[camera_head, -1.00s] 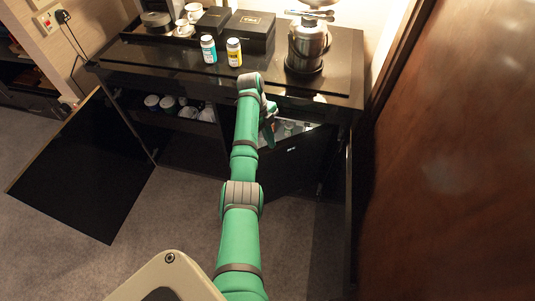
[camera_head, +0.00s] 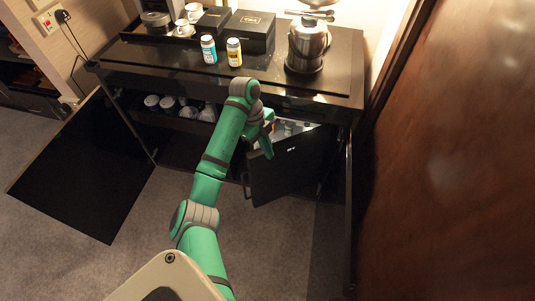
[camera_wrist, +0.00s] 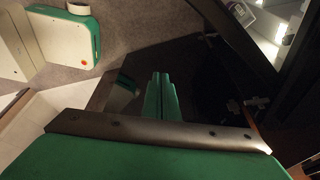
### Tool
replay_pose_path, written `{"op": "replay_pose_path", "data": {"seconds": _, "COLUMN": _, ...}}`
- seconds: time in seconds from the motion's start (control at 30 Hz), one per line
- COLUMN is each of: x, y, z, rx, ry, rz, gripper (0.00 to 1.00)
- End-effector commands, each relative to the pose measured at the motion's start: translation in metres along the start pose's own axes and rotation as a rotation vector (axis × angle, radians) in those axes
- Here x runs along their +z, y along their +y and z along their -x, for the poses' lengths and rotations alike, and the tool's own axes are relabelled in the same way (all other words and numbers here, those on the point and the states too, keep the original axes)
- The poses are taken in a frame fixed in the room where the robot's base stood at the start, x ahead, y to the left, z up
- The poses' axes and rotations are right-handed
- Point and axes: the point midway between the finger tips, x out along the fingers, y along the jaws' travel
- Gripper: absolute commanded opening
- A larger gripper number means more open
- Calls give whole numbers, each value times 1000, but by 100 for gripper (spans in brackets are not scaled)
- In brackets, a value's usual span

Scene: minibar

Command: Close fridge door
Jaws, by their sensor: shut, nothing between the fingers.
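The fridge door (camera_head: 290,172) is a black panel with a small white logo, standing partly open under the right half of the counter. The lit fridge interior (camera_head: 291,127) shows above and behind the door's top edge; some of it also shows at the upper right of the wrist view (camera_wrist: 283,32). My gripper (camera_head: 268,149) is at the door's upper left part; I cannot tell whether it touches the door. In the wrist view, my green fingers (camera_wrist: 162,78) are together and empty, in front of a dark panel (camera_wrist: 203,75).
The black counter (camera_head: 150,62) overhangs the fridge and carries two small bottles, a dark box and a metal ice bucket (camera_head: 307,45). Another black cabinet door (camera_head: 85,165) stands open at left. Cups sit on a shelf beneath. Carpet (camera_head: 120,262) is clear in front; a brown wooden panel (camera_head: 455,150) bounds the right.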

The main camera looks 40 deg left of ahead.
Motion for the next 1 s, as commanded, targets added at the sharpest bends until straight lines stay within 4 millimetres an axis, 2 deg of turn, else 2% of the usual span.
{"op": "replay_pose_path", "data": {"seconds": 0.27, "x": -12, "y": 17, "z": 6, "rx": -1, "ry": -1, "rz": -1, "gripper": 0}}
{"op": "replay_pose_path", "data": {"seconds": 0.4, "x": -16, "y": 9, "z": -4, "rx": -22, "ry": -20, "rz": 3, "gripper": 0}}
{"op": "replay_pose_path", "data": {"seconds": 0.47, "x": -18, "y": -3, "z": -14, "rx": -50, "ry": -46, "rz": 10, "gripper": 0}}
{"op": "replay_pose_path", "data": {"seconds": 0.6, "x": -20, "y": -40, "z": -52, "rx": -148, "ry": -155, "rz": 35, "gripper": 0}}
{"op": "replay_pose_path", "data": {"seconds": 0.73, "x": -17, "y": -67, "z": -86, "rx": -239, "ry": -290, "rz": 60, "gripper": 0}}
{"op": "replay_pose_path", "data": {"seconds": 0.87, "x": -12, "y": -79, "z": -116, "rx": -307, "ry": -439, "rz": 75, "gripper": 0}}
{"op": "replay_pose_path", "data": {"seconds": 1.0, "x": -7, "y": -78, "z": -143, "rx": -352, "ry": -614, "rz": 67, "gripper": 0}}
